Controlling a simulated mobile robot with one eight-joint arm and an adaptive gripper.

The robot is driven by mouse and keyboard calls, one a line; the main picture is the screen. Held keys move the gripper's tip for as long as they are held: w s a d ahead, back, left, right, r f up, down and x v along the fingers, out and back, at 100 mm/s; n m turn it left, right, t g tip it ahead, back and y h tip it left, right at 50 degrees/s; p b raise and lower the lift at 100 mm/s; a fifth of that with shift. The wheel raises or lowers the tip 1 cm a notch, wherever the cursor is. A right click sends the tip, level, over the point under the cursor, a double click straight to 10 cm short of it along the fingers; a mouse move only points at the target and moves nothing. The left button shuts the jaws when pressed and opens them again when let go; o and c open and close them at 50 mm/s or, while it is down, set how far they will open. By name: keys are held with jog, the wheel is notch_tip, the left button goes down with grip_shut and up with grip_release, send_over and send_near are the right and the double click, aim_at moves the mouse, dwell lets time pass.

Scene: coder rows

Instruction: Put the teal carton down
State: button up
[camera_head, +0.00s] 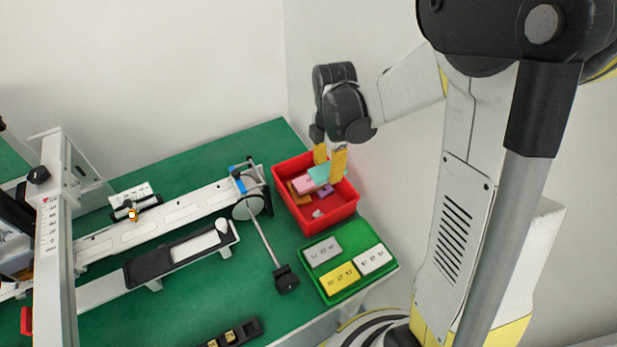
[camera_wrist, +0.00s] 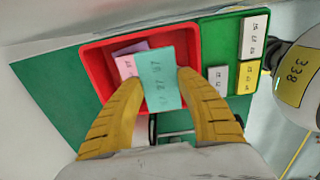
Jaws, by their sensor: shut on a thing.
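The teal carton (camera_wrist: 158,78) is a flat block with dark print on its face. It also shows in the head view (camera_head: 319,174), partly hidden by my fingers. My gripper (camera_wrist: 160,98) has yellow fingers and is shut on the teal carton, one finger on each side. In the head view my gripper (camera_head: 329,165) points down over the red bin (camera_head: 314,224). The carton is over the red bin; I cannot tell whether it touches the cartons in there.
The red bin holds a pink carton (camera_head: 302,184), an orange one, a purple one and a small pale object. Next to it a green tray (camera_head: 325,289) holds grey, yellow and white cartons. A coder machine with a rail (camera_head: 165,222) stands left on the green table.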

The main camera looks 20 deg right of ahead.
jog(key=b, duration=0.2)
send_over(308, 181)
notch_tip(308, 181, down, 4)
jog(key=shift+w+d+f, duration=0.1)
jog(key=shift+f, duration=0.1)
jog(key=shift+f+b, duration=0.9)
jog(key=shift+f, duration=1.05)
jog(key=shift+f+b, duration=0.5)
jog(key=shift+f, duration=0.05)
jog(key=o, duration=0.8)
jog(key=shift+r, duration=0.1)
